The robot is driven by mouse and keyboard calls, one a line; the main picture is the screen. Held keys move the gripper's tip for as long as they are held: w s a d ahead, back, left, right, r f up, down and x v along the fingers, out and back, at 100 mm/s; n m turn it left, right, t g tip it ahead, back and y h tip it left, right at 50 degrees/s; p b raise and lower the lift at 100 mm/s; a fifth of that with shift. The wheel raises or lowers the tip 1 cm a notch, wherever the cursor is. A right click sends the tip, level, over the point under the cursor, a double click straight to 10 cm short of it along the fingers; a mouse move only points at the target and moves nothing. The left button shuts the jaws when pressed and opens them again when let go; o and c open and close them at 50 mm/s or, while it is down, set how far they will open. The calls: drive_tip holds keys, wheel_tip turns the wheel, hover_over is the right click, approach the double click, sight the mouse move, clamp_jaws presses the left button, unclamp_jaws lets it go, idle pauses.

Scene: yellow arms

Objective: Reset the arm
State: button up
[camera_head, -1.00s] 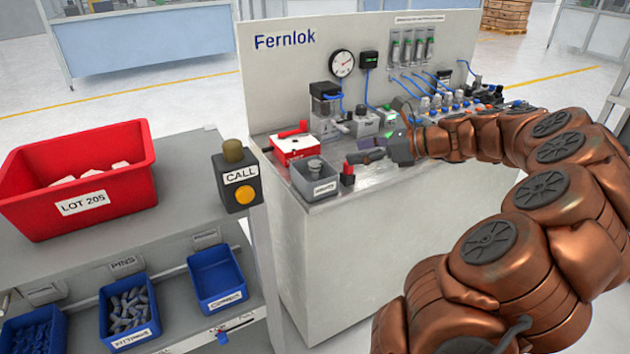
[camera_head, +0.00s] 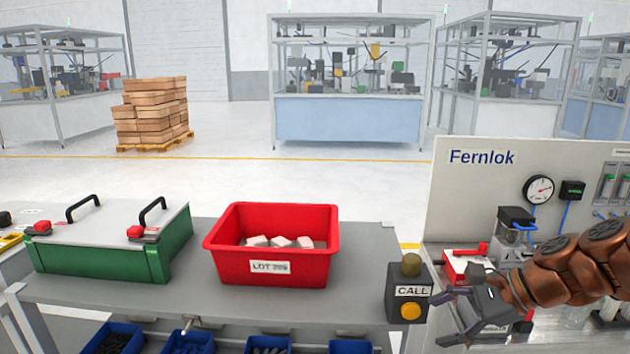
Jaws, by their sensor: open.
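My arm is copper-brown and reaches in from the right edge in the head view. My gripper (camera_head: 452,318) is at its end, pointing left and down, with its dark fingers spread and nothing between them. It is in front of the Fernlok bench (camera_head: 470,215), just right of the CALL box (camera_head: 408,290) in the picture. Whether a finger touches the CALL box cannot be told. The gripper and arm hide part of the bench's fixtures.
A red LOT 205 bin (camera_head: 225,262) with pale pieces stands on the grey shelf (camera_head: 350,300). A green case (camera_head: 90,262) with black handles is at the left. Several blue bins (camera_head: 187,343) sit below. Stacked boxes (camera_head: 150,112) and glass-walled stations stand behind open floor.

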drive_tip(key=s+a+n+g+h+p, duration=0.3)
drive_tip(key=s+a+n, duration=0.25)
drive_tip(key=s, duration=0.35)
drive_tip(key=s+a+n+g+h+p, duration=0.2)
drive_tip(key=s+a+n, duration=0.2)
drive_tip(key=s+n, duration=0.35)
drive_tip(key=s+d+f+n+g+h+p, duration=0.1)
drive_tip(key=s+d+n+h+p, duration=0.1)
drive_tip(key=s, duration=0.6)
drive_tip(key=shift+d+n+h, duration=0.6)
drive_tip(key=shift+d+n, duration=0.15)
drive_tip(key=shift+n, duration=0.45)
drive_tip(key=shift+s, duration=0.1)
drive_tip(key=shift+c, duration=0.3)
